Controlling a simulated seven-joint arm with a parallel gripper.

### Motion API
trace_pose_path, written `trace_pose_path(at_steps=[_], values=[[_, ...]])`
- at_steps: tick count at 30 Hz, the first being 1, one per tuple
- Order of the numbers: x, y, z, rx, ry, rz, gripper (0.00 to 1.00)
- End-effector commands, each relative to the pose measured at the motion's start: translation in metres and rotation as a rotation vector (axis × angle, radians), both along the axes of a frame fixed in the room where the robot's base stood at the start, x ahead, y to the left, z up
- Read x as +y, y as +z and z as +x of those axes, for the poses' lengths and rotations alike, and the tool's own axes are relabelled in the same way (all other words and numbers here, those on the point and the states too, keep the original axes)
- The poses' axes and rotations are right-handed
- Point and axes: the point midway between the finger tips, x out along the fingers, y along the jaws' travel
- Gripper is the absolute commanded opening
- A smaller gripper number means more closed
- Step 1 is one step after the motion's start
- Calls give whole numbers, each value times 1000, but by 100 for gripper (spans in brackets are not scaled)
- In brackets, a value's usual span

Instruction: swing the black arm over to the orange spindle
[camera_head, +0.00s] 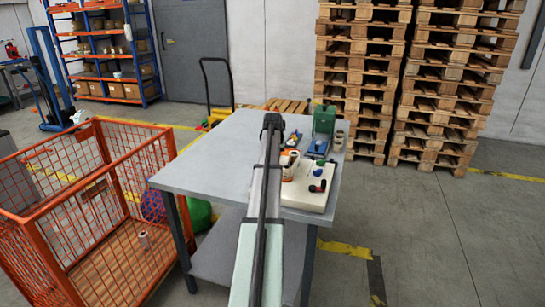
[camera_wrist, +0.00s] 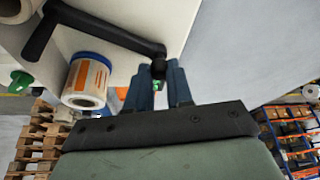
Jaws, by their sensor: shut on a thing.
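The black arm (camera_wrist: 105,34) is a crank-like bar that runs across the pale machine body in the wrist view, from a thick round end at left to a bent tip at right. My gripper (camera_wrist: 160,72) has its two blue fingers on either side of that tip and is shut on it. Beside the arm is a roll (camera_wrist: 84,82) with a blue rim, an orange label and a pale core. I cannot make out the orange spindle for certain. In the head view my own arm hides the gripper and part of the machine (camera_head: 309,191).
The machine sits on a grey table (camera_head: 215,155), whose left half is clear. A green device (camera_head: 324,120) and small rolls (camera_head: 338,138) stand behind it. An orange mesh cage (camera_head: 107,180) is close to the table's left side. Pallet stacks (camera_head: 362,80) stand behind.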

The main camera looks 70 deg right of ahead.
Motion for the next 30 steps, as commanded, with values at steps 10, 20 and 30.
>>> trace_pose_path(at_steps=[10, 20, 30], values=[[-1, 0, 0, 1, 0, -1, 33], [0, 0, 0, 1, 1, -1, 45], [11, 29, -4, 1, 1, -2, 45]])
